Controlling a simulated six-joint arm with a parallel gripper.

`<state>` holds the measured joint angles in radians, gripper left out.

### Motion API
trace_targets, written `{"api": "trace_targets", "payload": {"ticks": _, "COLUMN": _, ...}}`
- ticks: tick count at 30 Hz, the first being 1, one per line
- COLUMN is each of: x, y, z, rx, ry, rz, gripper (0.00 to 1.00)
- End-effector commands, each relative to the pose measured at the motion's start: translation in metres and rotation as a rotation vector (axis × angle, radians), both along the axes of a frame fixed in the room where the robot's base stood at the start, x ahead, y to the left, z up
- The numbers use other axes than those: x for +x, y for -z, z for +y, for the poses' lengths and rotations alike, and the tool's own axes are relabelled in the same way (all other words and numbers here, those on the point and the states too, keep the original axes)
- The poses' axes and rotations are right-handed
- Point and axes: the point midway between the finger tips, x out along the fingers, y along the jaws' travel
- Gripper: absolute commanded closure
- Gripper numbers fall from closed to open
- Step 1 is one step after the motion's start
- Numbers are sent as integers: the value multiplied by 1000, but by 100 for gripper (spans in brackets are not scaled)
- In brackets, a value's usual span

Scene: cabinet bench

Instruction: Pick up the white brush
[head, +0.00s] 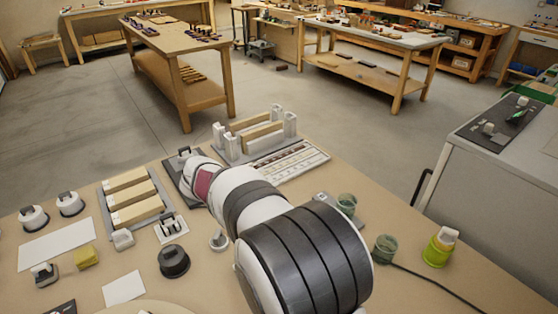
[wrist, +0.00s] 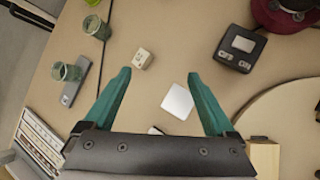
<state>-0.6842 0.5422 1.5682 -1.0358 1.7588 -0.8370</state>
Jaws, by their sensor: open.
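I cannot pick out a white brush for certain in either view. In the wrist view my gripper (wrist: 160,78) is open, with its two teal fingers spread and nothing held between them. A flat white square (wrist: 178,102) lies on the bench between the fingers in the picture, below them. A small whitish block (wrist: 143,58) lies a little beyond the fingertips. A small dark and white thing (wrist: 155,130) is mostly hidden behind the gripper's body. In the head view my gripper is hidden; only my arm shows.
Green glasses (wrist: 97,27) stand at upper left in the wrist view. A black switch box (wrist: 241,46) lies at upper right. In the head view, a yellow-green cup (head: 437,252) holds something white, and a slotted rack (head: 137,196) stands left of my arm.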

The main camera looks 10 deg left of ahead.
Motion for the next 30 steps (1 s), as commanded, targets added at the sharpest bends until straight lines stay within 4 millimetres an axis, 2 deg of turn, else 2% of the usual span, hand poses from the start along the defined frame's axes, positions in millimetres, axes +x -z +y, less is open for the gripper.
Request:
{"api": "trace_targets", "payload": {"ticks": 1, "x": 14, "y": 25, "z": 42, "rx": -97, "ry": -189, "rz": 39, "gripper": 10}}
{"api": "trace_targets", "payload": {"ticks": 3, "x": 23, "y": 59, "z": 99, "rx": -251, "ry": -456, "rz": 82, "gripper": 10}}
{"api": "trace_targets", "payload": {"ticks": 6, "x": 13, "y": 106, "z": 168, "rx": -454, "ry": -755, "rz": 117, "gripper": 10}}
{"api": "trace_targets", "payload": {"ticks": 9, "x": -5, "y": 138, "z": 208, "rx": -598, "ry": -933, "rz": 127, "gripper": 10}}
{"api": "trace_targets", "payload": {"ticks": 10, "x": -8, "y": 143, "z": 214, "rx": -622, "ry": -962, "rz": 128, "gripper": 10}}
{"api": "trace_targets", "payload": {"ticks": 12, "x": -13, "y": 149, "z": 222, "rx": -656, "ry": -999, "rz": 129, "gripper": 10}}
{"api": "trace_targets", "payload": {"ticks": 14, "x": -12, "y": 153, "z": 221, "rx": -670, "ry": -1012, "rz": 130, "gripper": 10}}
{"api": "trace_targets", "payload": {"ticks": 24, "x": 45, "y": 186, "z": 164, "rx": -671, "ry": -1012, "rz": 133, "gripper": 10}}
{"api": "trace_targets", "payload": {"ticks": 30, "x": 64, "y": 195, "z": 144, "rx": -670, "ry": -1012, "rz": 133, "gripper": 10}}
